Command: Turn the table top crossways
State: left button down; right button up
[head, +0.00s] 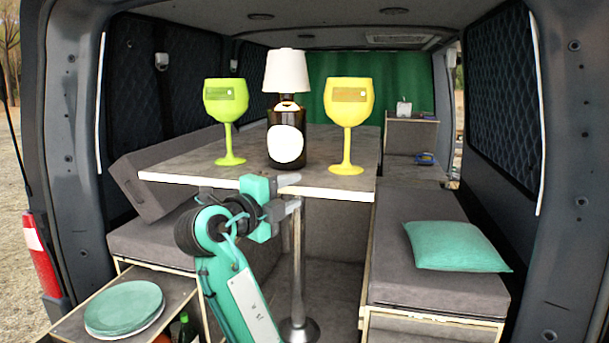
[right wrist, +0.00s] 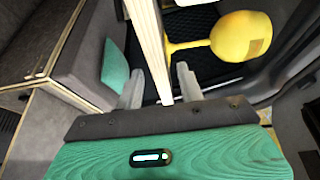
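The table top (head: 210,165), grey with a pale front edge, sits on a metal post (head: 297,270) between the benches. On it stand a green glass (head: 226,100), a dark bottle-shaped lamp (head: 286,135) with a white shade (head: 286,70), and a yellow glass (head: 348,105), all upright. My right gripper (head: 291,192) is at the front edge. In the right wrist view, the open fingers (right wrist: 160,90) lie on either side of the table edge (right wrist: 150,40), with gaps visible. The yellow glass (right wrist: 240,35) is near. My left gripper is out of view.
Benches with grey cushions flank the table; a teal pillow (head: 455,246) lies on the right one (head: 430,285). A grey backrest cushion (head: 150,190) leans at left. A pull-out board (head: 75,320) with teal plates (head: 124,308) sticks out front left. The floor around the post is clear.

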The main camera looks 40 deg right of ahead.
aim_at(304, 181)
jog(key=p+x, duration=0.1)
jog(key=x, duration=0.4)
jog(key=shift+w+p, duration=0.1)
jog(key=shift+p, duration=0.3)
grip_shut()
